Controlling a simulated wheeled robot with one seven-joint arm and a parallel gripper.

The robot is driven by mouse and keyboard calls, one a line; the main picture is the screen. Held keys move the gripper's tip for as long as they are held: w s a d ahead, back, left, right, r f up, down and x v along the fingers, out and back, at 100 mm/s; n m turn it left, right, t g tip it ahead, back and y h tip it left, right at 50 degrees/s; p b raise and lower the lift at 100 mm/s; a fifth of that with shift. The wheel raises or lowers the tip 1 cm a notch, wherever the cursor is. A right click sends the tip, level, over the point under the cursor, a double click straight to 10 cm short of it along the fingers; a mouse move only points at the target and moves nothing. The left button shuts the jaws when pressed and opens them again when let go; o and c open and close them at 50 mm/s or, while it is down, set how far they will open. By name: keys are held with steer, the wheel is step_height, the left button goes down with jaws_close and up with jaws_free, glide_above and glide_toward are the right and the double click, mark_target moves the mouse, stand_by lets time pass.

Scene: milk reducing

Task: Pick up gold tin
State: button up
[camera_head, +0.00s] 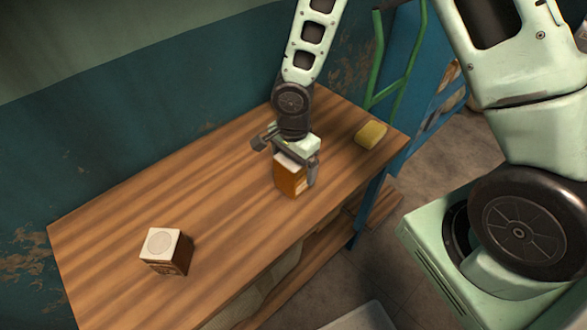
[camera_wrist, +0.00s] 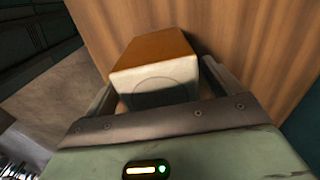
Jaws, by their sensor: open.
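The gold tin (camera_head: 290,178) is a boxy orange-gold container with a white top, upright on the wooden table in the head view. My gripper (camera_head: 289,160) is open above it, pointing down, with the jaws at either side of its upper part. In the wrist view, the tin (camera_wrist: 155,50) shows its pale top with a round mark and one orange side, between the two fingers of my gripper (camera_wrist: 160,90). I cannot tell whether either finger touches it. Part of the tin's top is hidden by my gripper in the head view.
A brown box with a white top (camera_head: 167,250) stands at the table's near left. A yellow block (camera_head: 371,134) lies near the right end. The wooden table (camera_head: 130,215) is otherwise clear, with a wall behind. A green metal frame (camera_head: 380,75) stands beyond the right end.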

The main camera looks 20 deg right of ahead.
steer(key=shift+f, duration=0.3)
steer(key=c, duration=1.4)
steer(key=shift+c, duration=0.2)
steer(key=shift+r, duration=0.1)
step_height(320, 180, up, 10)
steer(key=shift+f+b, duration=0.15)
steer(key=shift+b, duration=0.15)
